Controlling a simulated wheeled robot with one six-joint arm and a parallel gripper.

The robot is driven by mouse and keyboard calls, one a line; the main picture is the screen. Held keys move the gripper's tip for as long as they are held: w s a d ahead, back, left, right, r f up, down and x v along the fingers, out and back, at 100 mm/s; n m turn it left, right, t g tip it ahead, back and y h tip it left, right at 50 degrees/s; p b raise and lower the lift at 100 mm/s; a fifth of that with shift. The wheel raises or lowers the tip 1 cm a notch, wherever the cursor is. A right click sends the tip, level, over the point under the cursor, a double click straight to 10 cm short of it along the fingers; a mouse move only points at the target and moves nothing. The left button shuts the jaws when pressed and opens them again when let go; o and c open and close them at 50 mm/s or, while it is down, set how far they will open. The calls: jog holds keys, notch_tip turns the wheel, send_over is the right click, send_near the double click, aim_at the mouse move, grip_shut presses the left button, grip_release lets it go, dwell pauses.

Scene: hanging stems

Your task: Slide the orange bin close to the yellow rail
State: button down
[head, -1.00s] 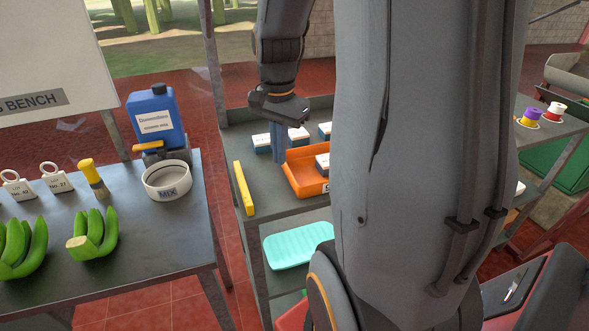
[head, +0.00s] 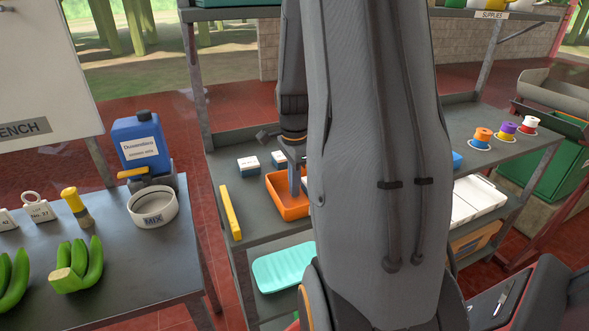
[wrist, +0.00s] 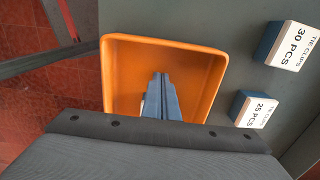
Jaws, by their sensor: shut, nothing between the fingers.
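The orange bin (head: 276,197) sits on the grey shelf top, a short gap to the right of the yellow rail (head: 231,212). The rail lies along the shelf's left edge. My gripper (head: 294,180) points down into the bin, with its fingers together. In the wrist view the bin (wrist: 212,75) surrounds the shut fingers (wrist: 160,92). Something pale shows beside the fingers inside the bin, mostly hidden by them. My arm hides the bin's right side in the head view. I cannot tell whether the fingers touch a bin wall.
Tie clip boxes stand behind the bin, one at the left (head: 248,165) and one nearer my arm (head: 279,160). The wrist view shows boxes marked 30 PCS (wrist: 287,45) and 25 PCS (wrist: 254,109). A turquoise tray (head: 284,267) lies on the level below.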

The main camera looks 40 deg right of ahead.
jog(key=a, duration=0.1)
jog(key=a+p, duration=0.1)
jog(key=shift+w+a, duration=0.3)
jog(key=shift+w, duration=0.05)
jog(key=shift+w+a+f+p, duration=0.1)
jog(key=shift+w+a+p, duration=0.2)
jog(key=shift+a, duration=0.35)
jog(key=w+a, duration=0.1)
jog(key=a, duration=0.2)
jog(key=w+a, duration=0.1)
jog(key=a, duration=0.3)
jog(key=w+a, duration=0.1)
jog(key=a, duration=0.3)
jog(key=shift+w, duration=0.2)
jog(key=shift+d, duration=0.1)
